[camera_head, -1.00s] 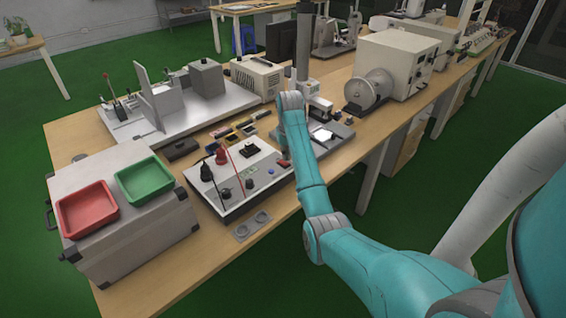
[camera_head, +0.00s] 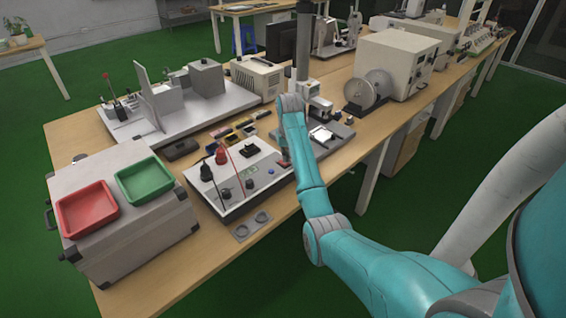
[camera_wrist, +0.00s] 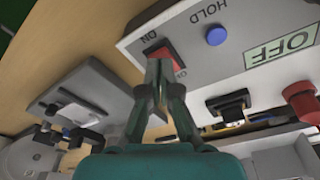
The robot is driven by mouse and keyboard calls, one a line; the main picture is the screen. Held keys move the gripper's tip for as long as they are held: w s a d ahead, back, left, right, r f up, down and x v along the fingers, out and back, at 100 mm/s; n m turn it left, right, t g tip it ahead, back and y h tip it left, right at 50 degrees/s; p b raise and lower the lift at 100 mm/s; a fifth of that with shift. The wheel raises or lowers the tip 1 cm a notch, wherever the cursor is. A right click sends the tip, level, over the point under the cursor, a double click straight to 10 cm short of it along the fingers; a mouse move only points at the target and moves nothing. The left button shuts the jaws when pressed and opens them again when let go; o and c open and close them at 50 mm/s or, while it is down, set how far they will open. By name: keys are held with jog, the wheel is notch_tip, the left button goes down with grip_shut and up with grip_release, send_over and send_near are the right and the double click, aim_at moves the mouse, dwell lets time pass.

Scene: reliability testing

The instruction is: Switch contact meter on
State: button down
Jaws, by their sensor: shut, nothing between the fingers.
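The contact meter (camera_head: 238,193) is a white-topped box on the wooden bench, with black and red plugs on its panel. In the wrist view its display (camera_wrist: 282,48) reads OFF, beside a blue HOLD button (camera_wrist: 216,36). A red rocker switch (camera_wrist: 168,54), marked ON at one end, sits near the panel's corner. My gripper (camera_wrist: 160,66) is shut and empty, its fingertips right at the switch and covering part of it. I cannot tell whether they touch it. In the head view my arm hides most of the gripper and the switch.
A grey case with a red tray (camera_head: 88,208) and a green tray (camera_head: 145,181) stands left of the meter. A dark plate device (camera_head: 335,136) lies close on the right. Small coloured items and a silver fixture (camera_head: 170,106) sit behind.

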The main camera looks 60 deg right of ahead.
aim_at(287, 164)
jog(key=shift+f, duration=0.8)
dwell(0.4)
jog(key=shift+r, duration=3.55)
jog(key=shift+s, duration=0.15)
